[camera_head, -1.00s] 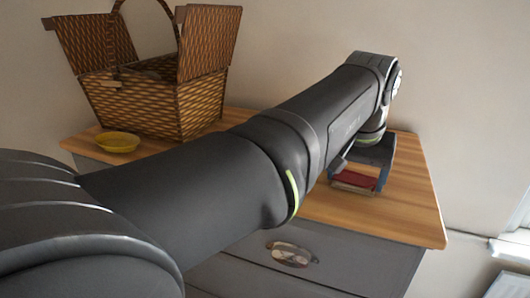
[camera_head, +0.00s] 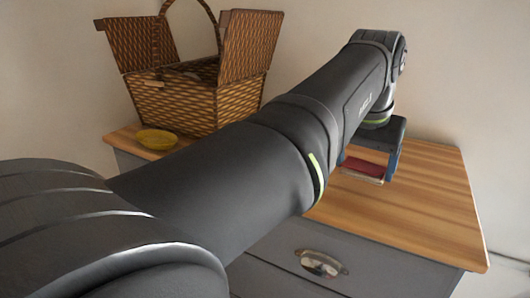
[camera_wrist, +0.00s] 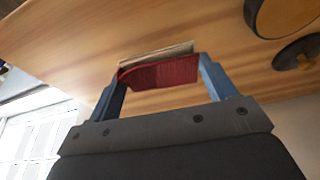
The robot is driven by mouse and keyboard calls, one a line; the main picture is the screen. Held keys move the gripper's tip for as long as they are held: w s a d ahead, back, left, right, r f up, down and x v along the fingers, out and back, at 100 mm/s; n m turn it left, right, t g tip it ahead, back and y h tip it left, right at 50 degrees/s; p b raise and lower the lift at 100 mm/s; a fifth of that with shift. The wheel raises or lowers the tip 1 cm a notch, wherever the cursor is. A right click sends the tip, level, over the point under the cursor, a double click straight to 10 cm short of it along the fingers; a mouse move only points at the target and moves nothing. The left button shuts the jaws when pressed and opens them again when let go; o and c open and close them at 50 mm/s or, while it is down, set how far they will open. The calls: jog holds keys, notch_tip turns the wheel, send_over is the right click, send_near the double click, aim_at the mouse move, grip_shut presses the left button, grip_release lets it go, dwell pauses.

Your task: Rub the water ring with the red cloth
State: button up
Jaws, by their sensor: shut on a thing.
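My gripper (camera_head: 368,166) is over the right part of the wooden dresser top (camera_head: 430,205), pointing down. Its blue fingers are closed on the red cloth (camera_head: 364,168), which has a pale beige layer along one side. In the wrist view the red cloth (camera_wrist: 160,74) spans the gap between the two fingers. The cloth is at or just above the wood; I cannot tell whether it touches. I make out no water ring in either view; my arm covers much of the dresser top.
The dresser's front has a metal drawer handle (camera_head: 322,263). The right dresser top is clear.

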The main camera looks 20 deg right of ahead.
jog(key=shift+r, duration=2.2)
